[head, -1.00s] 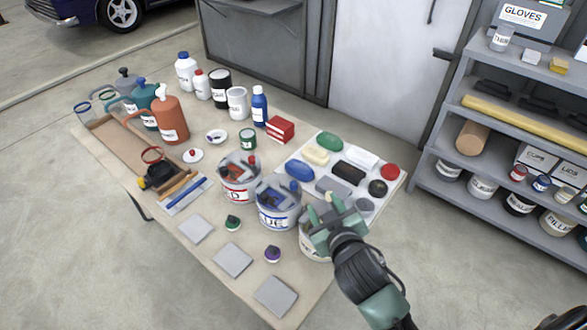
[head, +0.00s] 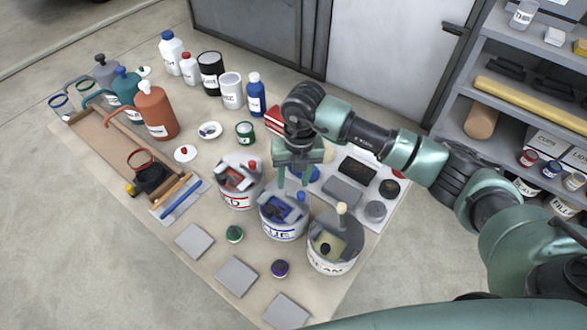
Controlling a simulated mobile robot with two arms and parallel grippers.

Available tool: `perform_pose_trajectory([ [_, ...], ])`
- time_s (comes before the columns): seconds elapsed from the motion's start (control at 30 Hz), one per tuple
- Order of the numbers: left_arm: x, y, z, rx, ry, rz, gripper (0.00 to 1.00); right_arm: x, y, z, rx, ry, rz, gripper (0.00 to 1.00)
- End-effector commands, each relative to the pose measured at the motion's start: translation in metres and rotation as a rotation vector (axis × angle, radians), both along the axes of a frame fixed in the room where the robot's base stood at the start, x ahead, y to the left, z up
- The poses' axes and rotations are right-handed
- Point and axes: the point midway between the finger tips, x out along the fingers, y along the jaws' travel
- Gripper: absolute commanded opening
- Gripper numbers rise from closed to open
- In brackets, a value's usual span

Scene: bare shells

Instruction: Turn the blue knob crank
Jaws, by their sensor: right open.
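The blue can (head: 284,232), an open-topped pot with a blue rim, stands on the table between the red can and the cream can. Its blue crank knob (head: 300,197) shows at the far right side of the rim, just below my gripper. My right gripper (head: 293,180) points down over the back of the blue can, open, with its fingers near the knob. I cannot tell whether a finger touches it. My gripper and wrist hide part of the white mat behind. My left gripper is not in view.
The red can (head: 237,193) with a red knob stands close at the left, the cream can (head: 331,262) with a cream knob close at the right. Grey tiles (head: 236,277) and small knobs lie in front. Bottles and a wooden tray (head: 115,150) are left; shelves stand right.

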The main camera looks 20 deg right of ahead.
Motion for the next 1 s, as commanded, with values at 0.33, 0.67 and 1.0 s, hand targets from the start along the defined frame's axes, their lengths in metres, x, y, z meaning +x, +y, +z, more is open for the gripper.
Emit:
perform_pose_trajectory([
  [0.33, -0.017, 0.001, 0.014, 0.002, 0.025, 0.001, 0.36, 0.003, -0.024, -0.025, -0.095, 0.009, -0.029, 0.44],
  [0.67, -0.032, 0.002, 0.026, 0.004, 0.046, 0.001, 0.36, 0.003, -0.023, -0.069, -0.091, 0.005, -0.026, 0.44],
  [1.0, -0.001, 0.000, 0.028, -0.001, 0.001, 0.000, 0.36, 0.004, -0.023, -0.075, -0.090, 0.002, -0.025, 0.44],
])
